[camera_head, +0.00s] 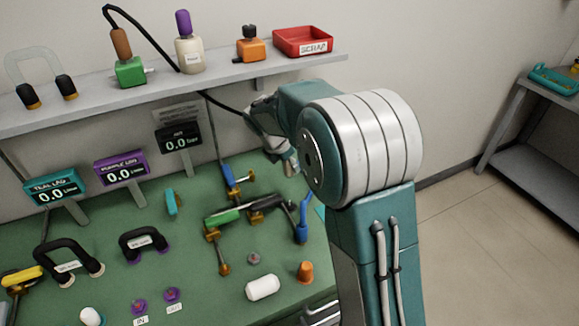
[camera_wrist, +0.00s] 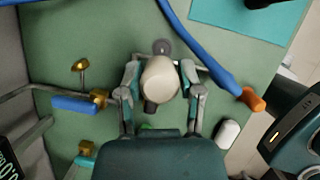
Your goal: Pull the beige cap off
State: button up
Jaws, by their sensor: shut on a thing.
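The beige cap (camera_wrist: 160,78) shows in the wrist view as a rounded, cream-coloured piece. My gripper (camera_wrist: 161,72) is shut on it, with one finger on each side. A dark piece (camera_wrist: 150,107) shows just below the cap, and a grey round part (camera_wrist: 162,47) just above it. I cannot tell whether the cap is still seated on anything. In the head view my gripper (camera_head: 290,166) is mostly behind my own arm, over the right part of the green bench, and the cap is hidden there.
A blue hose (camera_wrist: 202,45) curves close to the gripper. A blue-handled valve (camera_wrist: 75,103) lies to the left. A shelf (camera_head: 205,84) holds bottles and a red scrap tray (camera_head: 303,41).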

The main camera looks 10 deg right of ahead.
jog(key=shift+r, duration=0.45)
jog(key=shift+r, duration=1.5)
